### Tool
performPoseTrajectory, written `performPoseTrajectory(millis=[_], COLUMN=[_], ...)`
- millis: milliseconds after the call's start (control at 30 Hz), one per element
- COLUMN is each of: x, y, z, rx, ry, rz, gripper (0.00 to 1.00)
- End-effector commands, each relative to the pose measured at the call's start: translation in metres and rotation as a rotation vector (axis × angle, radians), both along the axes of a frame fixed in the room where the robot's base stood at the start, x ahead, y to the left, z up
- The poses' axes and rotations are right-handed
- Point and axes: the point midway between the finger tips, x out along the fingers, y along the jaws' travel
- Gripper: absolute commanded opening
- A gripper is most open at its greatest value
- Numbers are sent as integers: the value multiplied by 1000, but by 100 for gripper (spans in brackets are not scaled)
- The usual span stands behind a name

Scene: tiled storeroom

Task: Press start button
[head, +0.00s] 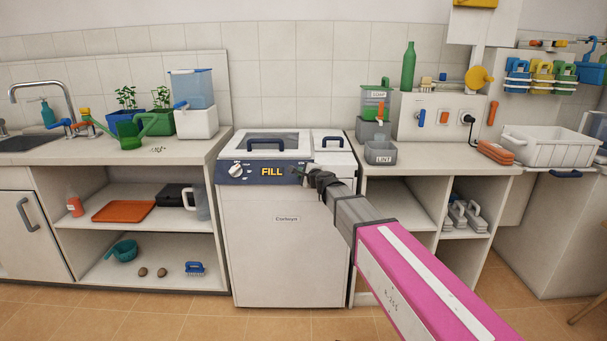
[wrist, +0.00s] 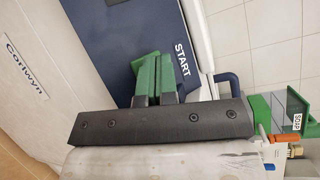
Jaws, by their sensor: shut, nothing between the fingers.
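The white washing machine (head: 285,255) stands between two counters, with its lid shut. Its dark blue front panel (head: 258,181) has a white dial (head: 236,170) at the left and a yellow FILL display (head: 271,172). My gripper (head: 313,173) is at the right part of this panel. In the wrist view its green fingers (wrist: 147,62) are shut and empty, with their tips over the blue panel (wrist: 115,40), beside the START label (wrist: 183,60). I cannot tell whether the tips touch the panel.
The left counter (head: 190,150) holds plants, a watering can and a blue-lidded bin. Open tiled floor (head: 190,322) lies in front.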

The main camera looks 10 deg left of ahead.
Motion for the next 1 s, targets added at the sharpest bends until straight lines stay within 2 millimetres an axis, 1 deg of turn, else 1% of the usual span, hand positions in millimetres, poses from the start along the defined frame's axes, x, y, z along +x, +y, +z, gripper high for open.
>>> performPoseTrajectory(millis=[267,667,1000], x=[0,-12,-13], y=[0,-3,-3], z=[1,13,13], rx=[0,1,0], ry=[0,0,0], rz=[0,0,0], gripper=[0,0,0])
